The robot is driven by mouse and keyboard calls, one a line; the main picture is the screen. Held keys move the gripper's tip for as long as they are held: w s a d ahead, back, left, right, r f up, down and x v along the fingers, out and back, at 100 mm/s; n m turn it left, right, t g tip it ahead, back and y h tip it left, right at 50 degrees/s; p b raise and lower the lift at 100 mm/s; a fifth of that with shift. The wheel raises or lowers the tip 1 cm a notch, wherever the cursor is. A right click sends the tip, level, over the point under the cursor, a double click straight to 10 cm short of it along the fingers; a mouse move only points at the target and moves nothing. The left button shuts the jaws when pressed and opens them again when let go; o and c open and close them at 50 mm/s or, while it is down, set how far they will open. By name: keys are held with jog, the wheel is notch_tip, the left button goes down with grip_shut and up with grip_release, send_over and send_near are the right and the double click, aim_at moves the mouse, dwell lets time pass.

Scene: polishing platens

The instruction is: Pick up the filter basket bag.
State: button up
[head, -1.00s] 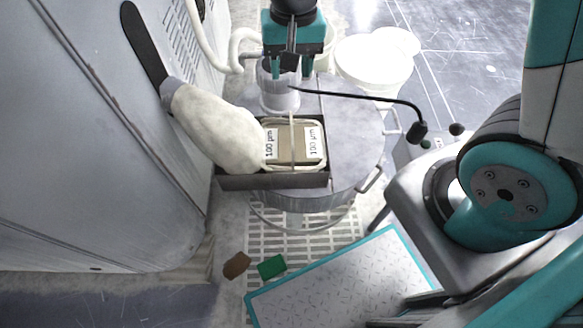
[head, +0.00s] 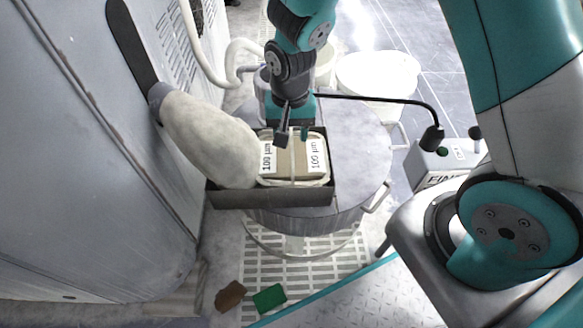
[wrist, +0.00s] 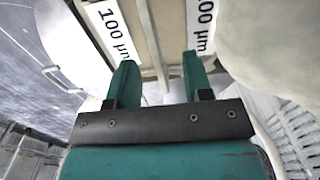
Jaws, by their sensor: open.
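The filter basket bag (head: 312,167) is a tan block with a cream rim, two white "100 µm" labels and a cream strap (head: 292,160) across its middle. It sits in a dark open tray (head: 272,199) on the round grey drum top. My gripper (head: 293,136) is over the bag's far edge, pointing down, with nothing between its fingers that I can make out as held. In the wrist view my gripper (wrist: 159,72) has its two teal fingers apart, one on each side of the strap (wrist: 152,42). I cannot tell whether they touch the bag.
A cream fleece-covered head (head: 207,137) on a dark handle leans on the tray's left end, close beside the bag. A black gooseneck (head: 400,103) reaches over the drum (head: 357,140) from the right. A cream hose (head: 232,62) and white tubs (head: 378,75) stand behind.

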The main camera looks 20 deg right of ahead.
aim_at(302, 164)
notch_tip(302, 164, down, 5)
jog(key=b, duration=0.3)
jog(key=shift+d+f, duration=0.1)
grip_shut()
